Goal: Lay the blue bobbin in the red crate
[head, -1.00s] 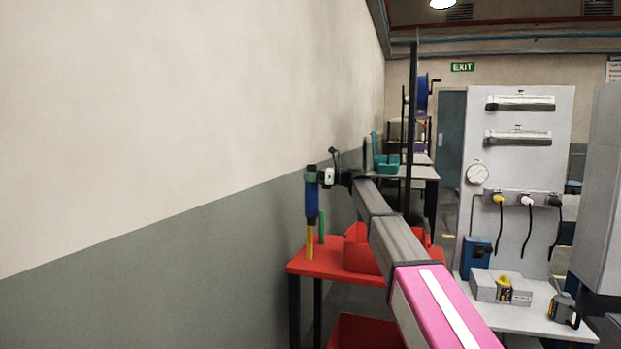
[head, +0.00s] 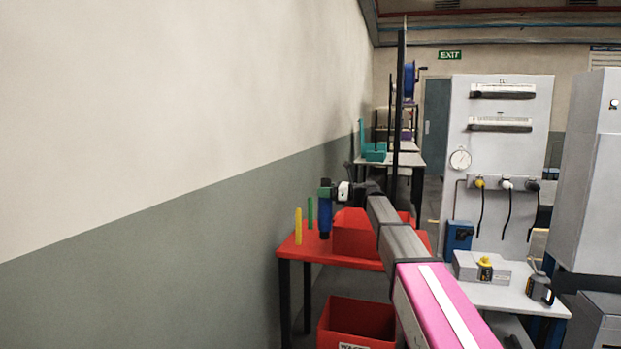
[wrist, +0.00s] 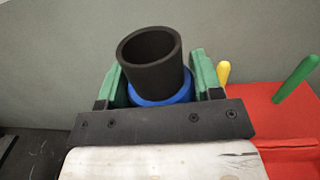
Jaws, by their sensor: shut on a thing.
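The blue bobbin (head: 325,219) hangs upright in my gripper (head: 325,190) in the head view, in front of the red crate's left end. In the wrist view my gripper (wrist: 157,85) has its green fingers shut on the bobbin's dark upper end, with a blue flange (wrist: 160,97) below it. The red crate (head: 355,235) stands on the red table (head: 290,251), partly hidden behind my arm. Its inside is hidden in the head view. A red edge shows at the lower right of the wrist view. I cannot tell whether the bobbin touches anything.
A yellow peg (head: 298,226) and a green peg (head: 310,212) stand on the table's left part. Another red crate (head: 345,320) sits lower, below the table. The wall runs along the left. A white bench (head: 515,290) with devices stands at the right.

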